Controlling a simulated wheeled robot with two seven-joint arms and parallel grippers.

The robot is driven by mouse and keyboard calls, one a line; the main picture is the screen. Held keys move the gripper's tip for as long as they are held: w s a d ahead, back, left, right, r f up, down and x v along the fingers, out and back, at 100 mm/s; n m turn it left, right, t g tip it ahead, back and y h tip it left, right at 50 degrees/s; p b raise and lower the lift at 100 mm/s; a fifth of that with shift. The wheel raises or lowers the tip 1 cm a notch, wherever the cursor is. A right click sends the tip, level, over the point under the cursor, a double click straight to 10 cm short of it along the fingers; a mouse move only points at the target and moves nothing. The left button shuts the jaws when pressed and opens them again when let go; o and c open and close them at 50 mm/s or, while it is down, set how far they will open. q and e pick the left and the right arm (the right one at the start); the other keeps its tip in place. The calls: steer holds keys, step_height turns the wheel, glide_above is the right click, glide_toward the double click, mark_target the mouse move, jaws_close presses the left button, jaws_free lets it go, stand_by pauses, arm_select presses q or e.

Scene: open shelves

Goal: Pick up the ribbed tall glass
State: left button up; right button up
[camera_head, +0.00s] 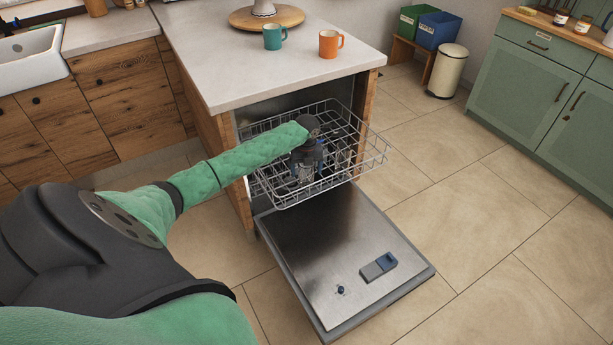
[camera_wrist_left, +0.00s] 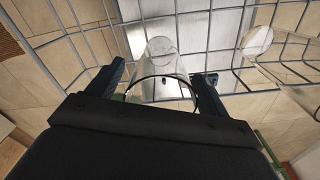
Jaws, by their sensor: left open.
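A clear tall glass (camera_wrist_left: 160,65) stands in the wire rack in the left wrist view, its dark-edged rim toward the camera. I cannot make out ribs on it. My left gripper (camera_wrist_left: 163,82) is open, with one finger on each side of this glass; I cannot tell whether either touches it. In the head view my left gripper (camera_head: 307,168) points down into the pulled-out upper rack, and hides most of the glass there. A second clear glass (camera_wrist_left: 285,75) lies to the right in the left wrist view. My right gripper is out of view.
The dishwasher rack (camera_head: 357,150) has wire sides around the gripper. The dishwasher door (camera_head: 320,235) hangs open below it. The counter (camera_head: 235,65) above holds a teal mug (camera_head: 274,37) and an orange mug (camera_head: 330,43). The floor to the right is clear.

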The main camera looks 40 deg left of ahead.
arm_select(q)
steer(key=c, duration=0.9)
steer(key=shift+o, duration=0.3)
steer(key=shift+r, duration=0.1)
